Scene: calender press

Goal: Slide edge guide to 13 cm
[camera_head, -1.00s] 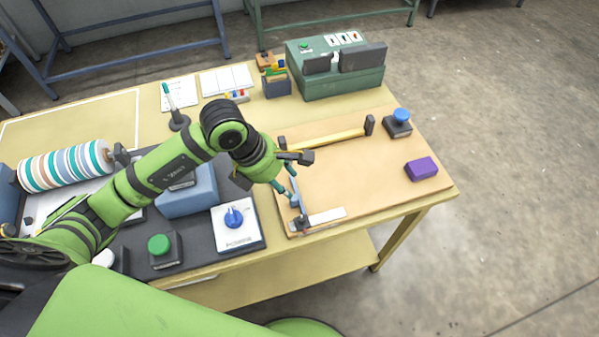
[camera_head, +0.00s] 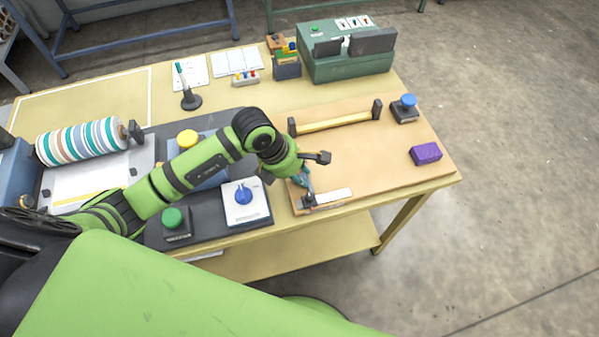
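The edge guide, a small dark piece with a blue part (camera_head: 308,200), is at the front left corner of the wooden board (camera_head: 370,150). It sits at the left end of a white strip (camera_head: 333,197), probably its scale; no marks on it are readable. My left gripper (camera_head: 304,180) is right at the guide, its fingertips pointing down onto it. The wrist and fingers partly cover the guide, so I cannot tell whether the fingers are closed on it. My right gripper is out of view.
A yellow bar (camera_head: 333,121) lies between dark posts at the board's back. A purple block (camera_head: 426,153) and a blue knob (camera_head: 408,101) are at the right. A white box with a blue dial (camera_head: 243,200) and a green button (camera_head: 173,218) stand left. The board's middle is clear.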

